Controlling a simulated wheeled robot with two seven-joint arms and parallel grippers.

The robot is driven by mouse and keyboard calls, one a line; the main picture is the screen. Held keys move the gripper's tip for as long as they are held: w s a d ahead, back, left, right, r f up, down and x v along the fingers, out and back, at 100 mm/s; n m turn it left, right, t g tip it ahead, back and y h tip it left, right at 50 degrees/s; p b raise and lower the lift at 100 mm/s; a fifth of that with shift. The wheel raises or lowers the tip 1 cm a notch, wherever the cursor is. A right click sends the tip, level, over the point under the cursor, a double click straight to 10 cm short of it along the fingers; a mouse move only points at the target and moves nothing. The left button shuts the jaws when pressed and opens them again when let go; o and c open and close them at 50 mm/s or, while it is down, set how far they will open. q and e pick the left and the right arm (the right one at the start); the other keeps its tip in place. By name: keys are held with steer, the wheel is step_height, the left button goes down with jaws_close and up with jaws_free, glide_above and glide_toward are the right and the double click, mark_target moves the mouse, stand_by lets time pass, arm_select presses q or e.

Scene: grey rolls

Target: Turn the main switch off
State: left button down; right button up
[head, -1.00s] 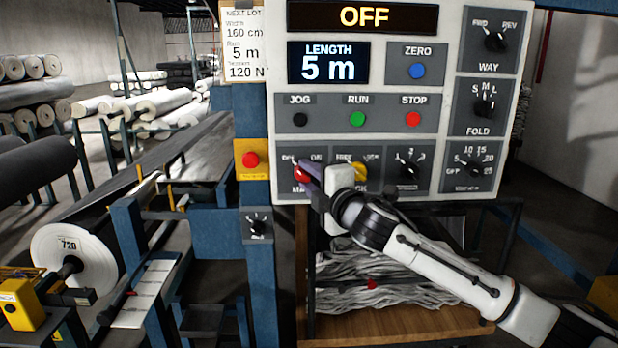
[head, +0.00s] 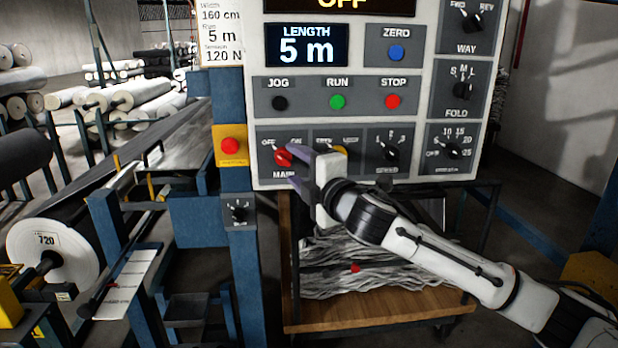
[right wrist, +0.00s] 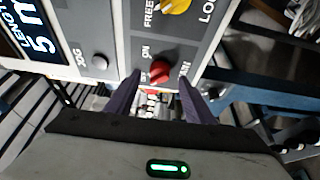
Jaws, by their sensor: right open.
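The main switch (head: 283,156) is a red knob at the lower left of the grey control panel (head: 350,130), between OFF and ON labels. Its handle appears to slant up toward OFF, though a finger partly covers that area. The display (head: 345,4) at the top reads OFF and is cut by the frame edge. My right gripper (head: 292,166) is open just right of the knob, in front of the panel. In the right wrist view the red knob (right wrist: 160,72) shows between the open purple fingertips, apart from both. My left gripper is not in view.
The yellow knob (head: 340,152) is partly behind my right gripper. A red button on a yellow plate (head: 230,145) is left of the panel. JOG, RUN and STOP buttons sit above. A wooden shelf (head: 375,308) with grey material is below.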

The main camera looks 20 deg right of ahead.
steer(key=s, duration=0.6)
steer(key=shift+s+d+b, duration=0.3)
steer(key=shift+d+b, duration=0.05)
steer(key=shift+b, duration=0.1)
steer(key=s+a+f+m+g+y, duration=0.1)
steer(key=s+a+f+m+g, duration=0.2)
steer(key=f, duration=0.7)
steer(key=s+a+f+m+g, duration=0.15)
steer(key=s+f, duration=0.25)
steer(key=f, duration=0.7)
steer(key=s+a+f+m+g+y, duration=0.1)
steer(key=s+a+f+m, duration=0.3)
steer(key=f, duration=0.6)
steer(key=s+f+m+g, duration=0.2)
steer(key=s+f+m, duration=0.2)
steer(key=s+f, duration=0.5)
steer(key=s+d+f+m+g+h, duration=0.1)
steer(key=s+f+m, duration=0.4)
steer(key=s+f, duration=0.5)
steer(key=s+g, duration=0.1)
steer(key=s, duration=0.3)
steer(key=shift+d, duration=0.25)
steer(key=shift+s, duration=0.1)
